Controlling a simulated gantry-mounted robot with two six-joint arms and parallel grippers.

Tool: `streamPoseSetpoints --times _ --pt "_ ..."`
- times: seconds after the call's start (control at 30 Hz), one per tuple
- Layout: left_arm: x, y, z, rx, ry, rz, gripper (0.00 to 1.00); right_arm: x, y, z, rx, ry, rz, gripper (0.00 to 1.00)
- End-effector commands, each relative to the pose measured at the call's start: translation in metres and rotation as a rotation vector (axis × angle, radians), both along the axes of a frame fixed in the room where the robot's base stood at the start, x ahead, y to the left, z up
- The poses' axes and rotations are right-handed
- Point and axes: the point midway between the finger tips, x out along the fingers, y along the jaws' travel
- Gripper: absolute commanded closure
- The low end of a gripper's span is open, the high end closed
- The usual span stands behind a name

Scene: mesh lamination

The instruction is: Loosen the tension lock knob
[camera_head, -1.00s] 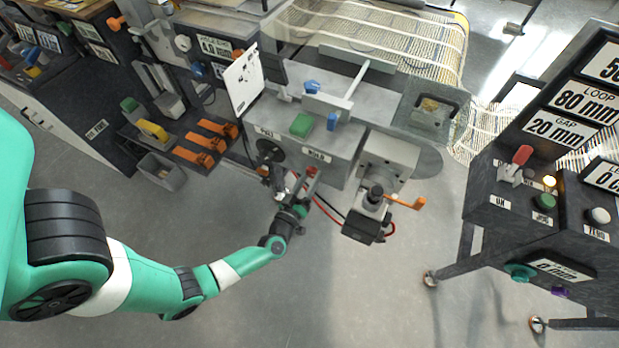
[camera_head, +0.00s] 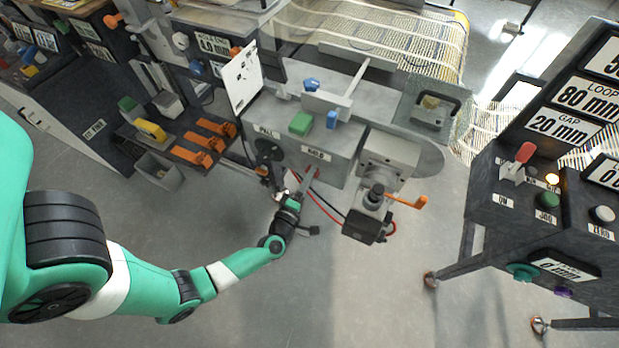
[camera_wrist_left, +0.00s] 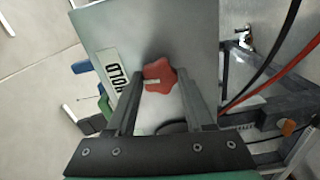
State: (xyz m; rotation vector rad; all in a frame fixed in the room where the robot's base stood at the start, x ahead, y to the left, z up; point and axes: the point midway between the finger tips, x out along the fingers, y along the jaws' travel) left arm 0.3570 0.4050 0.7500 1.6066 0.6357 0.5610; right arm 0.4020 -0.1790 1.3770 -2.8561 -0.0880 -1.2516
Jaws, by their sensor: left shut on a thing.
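The red lobed knob (camera_wrist_left: 160,76), with a pale mark on its face, sits on the grey front panel next to the HOLD label (camera_wrist_left: 117,72) in the left wrist view. My left gripper (camera_wrist_left: 160,84) is shut on this knob, one finger on each side. In the head view my left gripper (camera_head: 302,183) reaches the machine's front face just below the HOLD label (camera_head: 315,153); the knob is mostly hidden there by the gripper. My right gripper is not in view.
A black handwheel (camera_head: 268,150) is close left of my gripper. A grey motor unit (camera_head: 368,205) with an orange lever (camera_head: 408,202) and loose cables stands close right. A control console (camera_head: 520,190) is farther right. The floor in front is clear.

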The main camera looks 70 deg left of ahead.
Motion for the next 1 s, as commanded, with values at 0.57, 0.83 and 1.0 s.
streamPoseSetpoints --times 0.57,0.83,1.0 --pt "0.0001 -0.0001 0.0004 -0.104 -0.098 0.0 1.0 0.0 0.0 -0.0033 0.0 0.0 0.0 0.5" --pt "0.0 0.0 0.0005 -0.104 -0.098 0.0 0.46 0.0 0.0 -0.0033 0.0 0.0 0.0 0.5" --pt "0.0001 0.0 0.0005 -0.104 -0.097 0.0 0.18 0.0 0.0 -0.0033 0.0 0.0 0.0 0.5"
